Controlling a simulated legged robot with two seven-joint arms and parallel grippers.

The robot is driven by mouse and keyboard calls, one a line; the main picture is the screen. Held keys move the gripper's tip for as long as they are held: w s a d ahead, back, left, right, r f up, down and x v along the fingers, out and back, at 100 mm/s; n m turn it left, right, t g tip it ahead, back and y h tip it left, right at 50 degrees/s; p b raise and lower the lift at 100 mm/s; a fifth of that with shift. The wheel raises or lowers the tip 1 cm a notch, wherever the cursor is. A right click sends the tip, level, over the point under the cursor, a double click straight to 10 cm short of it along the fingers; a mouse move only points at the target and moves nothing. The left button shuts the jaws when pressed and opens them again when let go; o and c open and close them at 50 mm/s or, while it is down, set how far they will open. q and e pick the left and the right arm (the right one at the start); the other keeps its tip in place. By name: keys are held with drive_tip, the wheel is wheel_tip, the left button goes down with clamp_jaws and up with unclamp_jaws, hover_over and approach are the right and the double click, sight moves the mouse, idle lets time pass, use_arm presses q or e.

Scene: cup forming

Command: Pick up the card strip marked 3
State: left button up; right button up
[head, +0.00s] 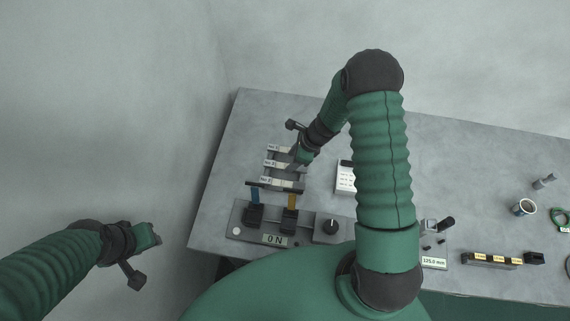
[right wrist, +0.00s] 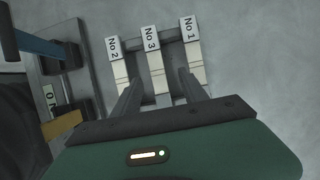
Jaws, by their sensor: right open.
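The card strip marked No 3 (right wrist: 153,60) is the middle of three pale strips on a dark rack in the right wrist view; in the head view it is the middle one too (head: 273,163). Strip No 2 (right wrist: 116,65) is to its left and strip No 1 (right wrist: 192,50) to its right in the wrist view. My right gripper (right wrist: 158,80) is open, with one finger on either side of strip No 3; contact cannot be told. It shows over the strips in the head view (head: 300,158). My left gripper (head: 152,236) is off the table at left; its fingers are unclear.
A control panel (head: 262,239) with blue and yellow levers, a knob and an "ON" display stands in front of the strips. Further right are a measuring device reading 125.0 mm (head: 434,263), a dark block with yellow labels (head: 490,260) and a cup (head: 523,207).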

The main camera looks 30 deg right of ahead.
drive_tip(key=shift+a+f, duration=0.5)
drive_tip(key=shift+f, duration=0.4)
drive_tip(key=shift+w+f, duration=0.2)
drive_tip(key=shift+f, duration=0.05)
drive_tip(key=shift+w, duration=0.1)
drive_tip(key=c, duration=1.1)
clamp_jaws()
